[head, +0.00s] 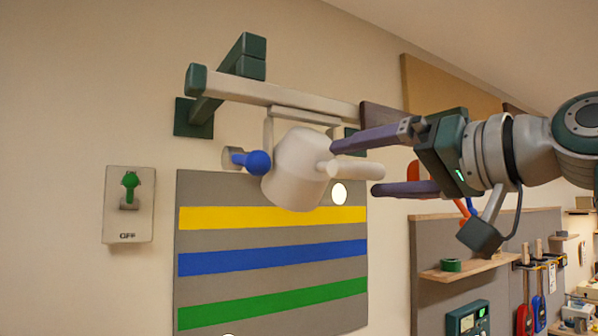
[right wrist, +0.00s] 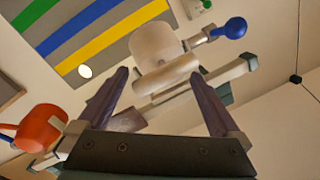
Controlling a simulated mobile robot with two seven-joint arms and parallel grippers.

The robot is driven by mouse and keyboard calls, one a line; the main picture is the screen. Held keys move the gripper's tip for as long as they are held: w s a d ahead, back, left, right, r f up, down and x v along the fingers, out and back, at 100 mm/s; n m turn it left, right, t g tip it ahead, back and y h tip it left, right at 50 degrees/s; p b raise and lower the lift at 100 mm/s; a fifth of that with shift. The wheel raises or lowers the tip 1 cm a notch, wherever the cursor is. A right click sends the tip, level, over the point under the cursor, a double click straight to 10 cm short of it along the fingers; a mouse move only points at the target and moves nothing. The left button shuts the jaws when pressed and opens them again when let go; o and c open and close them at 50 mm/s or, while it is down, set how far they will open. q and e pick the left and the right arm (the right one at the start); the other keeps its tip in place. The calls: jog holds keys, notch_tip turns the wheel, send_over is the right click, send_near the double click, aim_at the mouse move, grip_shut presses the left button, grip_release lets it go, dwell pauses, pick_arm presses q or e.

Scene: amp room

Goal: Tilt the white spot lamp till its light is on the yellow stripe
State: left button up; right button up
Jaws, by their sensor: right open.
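The white spot lamp (head: 297,170) hangs in a bracket under a pale wall arm; it also shows in the right wrist view (right wrist: 155,42). A cream bar handle (head: 352,170) sticks out of its right side. My right gripper (head: 354,168) is open, with its fingers on either side of the handle's end; I cannot tell whether they touch it. In the right wrist view the handle (right wrist: 166,75) lies between the fingertips. The round light spot (head: 339,194) is on the grey board just above the yellow stripe (head: 230,217). My left gripper is not in view.
A blue ball knob (head: 258,163) is at the lamp's left. Blue (head: 260,259) and green (head: 270,304) stripes lie below the yellow one. A wall plate with a green switch (head: 130,187) is at left. A wooden shelf (head: 465,268) and tools are at right.

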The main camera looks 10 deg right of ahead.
aim_at(314, 173)
jog(key=shift+x, duration=1.65)
jog(key=shift+c, duration=0.2)
grip_shut()
